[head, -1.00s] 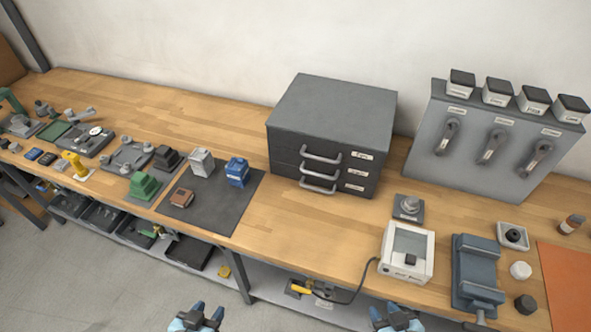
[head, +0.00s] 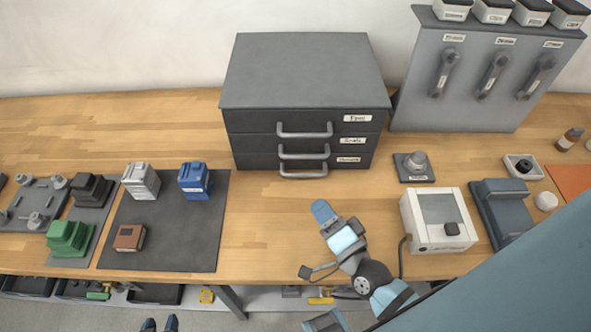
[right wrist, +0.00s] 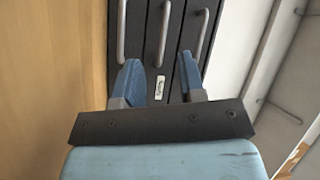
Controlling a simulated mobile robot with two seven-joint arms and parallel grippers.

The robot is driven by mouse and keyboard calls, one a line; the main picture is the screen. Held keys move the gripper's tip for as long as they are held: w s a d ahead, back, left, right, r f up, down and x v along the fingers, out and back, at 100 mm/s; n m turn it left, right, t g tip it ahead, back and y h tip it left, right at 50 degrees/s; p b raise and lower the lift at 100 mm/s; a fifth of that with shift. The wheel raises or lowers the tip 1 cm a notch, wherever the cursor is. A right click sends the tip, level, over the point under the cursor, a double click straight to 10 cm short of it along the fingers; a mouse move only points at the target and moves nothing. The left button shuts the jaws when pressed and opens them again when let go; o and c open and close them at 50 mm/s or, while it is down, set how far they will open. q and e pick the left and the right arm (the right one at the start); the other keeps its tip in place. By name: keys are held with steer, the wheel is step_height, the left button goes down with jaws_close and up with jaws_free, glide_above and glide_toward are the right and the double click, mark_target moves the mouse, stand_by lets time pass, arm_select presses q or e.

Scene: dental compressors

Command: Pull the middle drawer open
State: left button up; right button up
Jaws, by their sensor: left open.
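The dark grey drawer cabinet (head: 305,75) stands on the bench against the wall with three stacked drawers, all shut. The middle drawer (head: 258,148) has a grey bar handle (head: 303,154) and a white label. My right gripper (head: 323,212) is over the bench in front of the cabinet, apart from the handles. In the right wrist view its two blue fingers (right wrist: 160,82) are spread and empty, pointing at the drawer fronts. The middle handle (right wrist: 164,35) appears there ahead, between the fingers. My left gripper (head: 160,325) shows only its fingertips at the bottom edge, open.
A white device (head: 410,222) with a cable stands right of my right gripper, and a grey knob block (head: 414,168) behind it. A dark mat (head: 180,248) with small blocks lies left. A grey panel with levers (head: 490,85) stands right of the cabinet. Bench directly before the drawers is clear.

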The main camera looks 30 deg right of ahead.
mark_target(305, 157)
steer(key=m, duration=0.1)
steer(key=d+m+t+h+b, duration=0.1)
steer(key=shift+s+f+m, duration=0.1)
steer(key=shift+f+m, duration=0.3)
steer(key=shift+d+m+h+b, duration=0.35)
steer(key=shift+m+h, duration=0.15)
steer(key=shift+m, duration=0.2)
steer(key=shift+w+d+r+m+h, duration=0.1)
steer(key=shift+w+r+m+h, duration=0.05)
steer(key=shift+w+m+h, duration=0.2)
steer(key=shift+w+d+r+m, duration=0.1)
steer(key=shift+w+r+m, duration=0.05)
steer(key=shift+w+m, duration=0.1)
steer(key=w, duration=0.4)
steer(key=w+r+p, duration=0.1)
steer(key=w, duration=0.3)
steer(key=w+r+p, duration=0.1)
steer(key=w, duration=0.4)
steer(key=shift+d+r, duration=0.15)
steer(key=shift+d, duration=0.15)
arm_select(q)
steer(key=shift+s+f, duration=0.2)
steer(key=shift+f, duration=0.6)
arm_select(e)
jaws_close()
